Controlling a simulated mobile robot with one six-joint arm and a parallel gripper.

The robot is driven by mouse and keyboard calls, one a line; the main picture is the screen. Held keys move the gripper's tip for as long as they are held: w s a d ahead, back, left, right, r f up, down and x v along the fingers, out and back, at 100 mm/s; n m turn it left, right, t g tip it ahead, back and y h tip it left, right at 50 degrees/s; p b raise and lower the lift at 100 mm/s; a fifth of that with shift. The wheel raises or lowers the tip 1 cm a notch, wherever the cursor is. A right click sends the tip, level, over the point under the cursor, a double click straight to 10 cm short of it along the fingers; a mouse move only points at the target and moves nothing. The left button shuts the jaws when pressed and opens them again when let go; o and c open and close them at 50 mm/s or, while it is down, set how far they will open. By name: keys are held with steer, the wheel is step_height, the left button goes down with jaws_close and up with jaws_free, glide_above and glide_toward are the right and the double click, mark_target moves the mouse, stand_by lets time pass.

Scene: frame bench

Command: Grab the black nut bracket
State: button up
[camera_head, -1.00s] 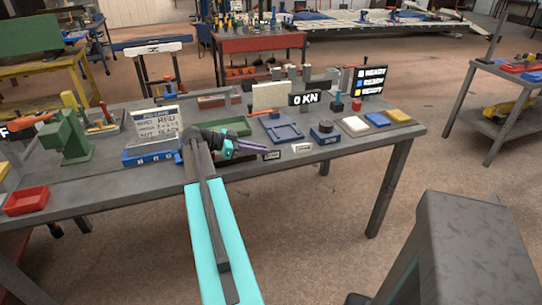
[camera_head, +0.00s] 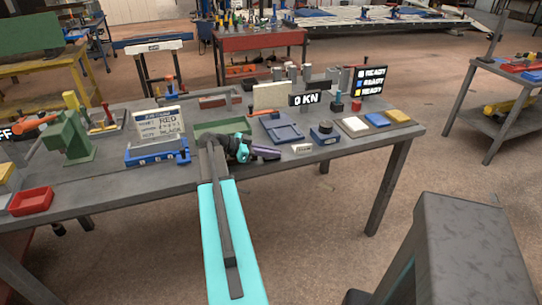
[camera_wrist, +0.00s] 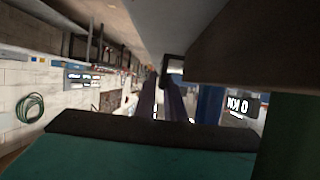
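In the head view my gripper (camera_head: 266,153) is over the front part of the grey bench, its purple fingers pointing right and seen nearly edge-on. In the wrist view the two purple fingers (camera_wrist: 162,100) stand apart with a narrow gap, and I see nothing held between them. I cannot make out the black nut bracket for certain in either view; my arm and gripper cover part of the bench front. A sign (camera_head: 158,122) with lines of text stands behind a blue holder (camera_head: 150,157), left of my arm. A small white label (camera_head: 302,148) lies just right of the fingertips.
A green tray (camera_head: 222,125) lies behind my gripper, a blue tray (camera_head: 283,130) to its right. A blue block with a dark round top (camera_head: 325,133) and white, blue and yellow pads (camera_head: 355,125) lie farther right. A "0 KN" display (camera_head: 305,99) stands behind; a green press (camera_head: 70,138) stands left.

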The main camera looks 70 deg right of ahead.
steer(key=shift+s, duration=0.1)
steer(key=shift+c, duration=0.2)
jaws_close()
steer(key=shift+d+r, duration=0.1)
stand_by(0.4)
steer(key=shift+r+b, duration=0.9)
steer(key=shift+r, duration=0.75)
steer(key=s+a+b, duration=0.2)
steer(key=a+b, duration=0.2)
steer(key=a, duration=0.3)
steer(key=s+a+r+b, duration=0.1)
steer(key=s+a+b, duration=0.2)
steer(key=a, duration=0.5)
steer(key=shift+r+b, duration=0.2)
steer(key=shift+b, duration=0.15)
steer(key=shift+s+a, duration=0.1)
